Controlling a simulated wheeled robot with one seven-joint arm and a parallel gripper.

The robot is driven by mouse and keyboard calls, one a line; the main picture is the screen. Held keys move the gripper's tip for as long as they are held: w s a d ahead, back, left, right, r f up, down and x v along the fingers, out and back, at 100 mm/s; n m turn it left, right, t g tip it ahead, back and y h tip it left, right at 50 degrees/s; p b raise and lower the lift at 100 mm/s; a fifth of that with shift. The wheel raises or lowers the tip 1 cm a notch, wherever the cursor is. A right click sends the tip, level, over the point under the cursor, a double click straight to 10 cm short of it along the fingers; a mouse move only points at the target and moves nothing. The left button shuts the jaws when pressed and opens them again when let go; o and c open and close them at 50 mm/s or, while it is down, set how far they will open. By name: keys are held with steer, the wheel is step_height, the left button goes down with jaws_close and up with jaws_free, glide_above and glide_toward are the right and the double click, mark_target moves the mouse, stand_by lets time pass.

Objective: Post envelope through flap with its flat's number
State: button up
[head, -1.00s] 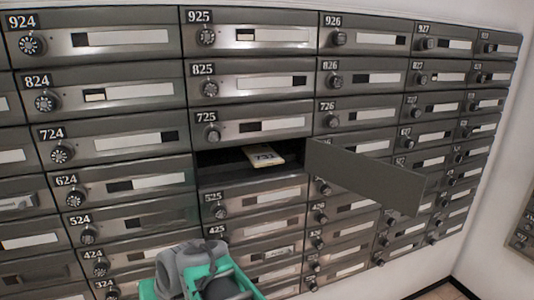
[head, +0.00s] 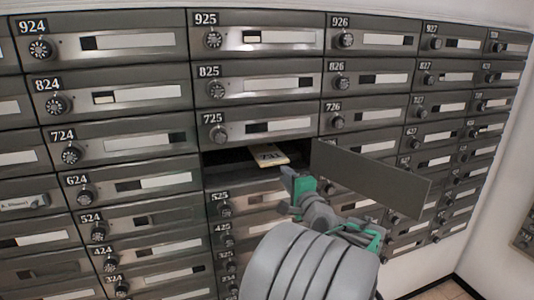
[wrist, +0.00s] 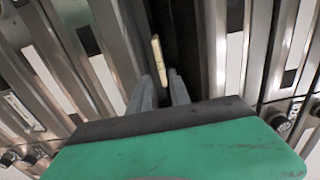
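A cream envelope (head: 268,158) lies in the open compartment (head: 225,164) under the 725 flap (head: 258,127). Its near end sticks out, and its printed number is too small to read surely. The compartment's grey door (head: 370,180) stands swung out to the right. My gripper (head: 288,174) is just below and right of the envelope in the head view. In the wrist view my gripper (wrist: 160,76) has its two fingers apart, with the thin edge of the envelope (wrist: 158,62) showing ahead between their tips. No contact is visible.
Numbered mailboxes with dials and slots fill the wall, among them 724 (head: 120,143), 825 (head: 255,85) and 726 (head: 365,112). The open door juts out close to the right of my gripper. A white wall (head: 495,215) is at the right.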

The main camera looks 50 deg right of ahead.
mark_target(275, 162)
steer(key=p+x, duration=0.2)
steer(key=x, duration=0.7)
steer(key=shift+w+d, duration=0.1)
steer(key=shift+w, duration=0.15)
steer(key=shift+c, duration=0.4)
jaws_close()
stand_by(0.7)
steer(key=shift+r, duration=0.3)
steer(key=b+v, duration=0.4)
steer(key=v, duration=1.5)
steer(key=shift+b, duration=0.35)
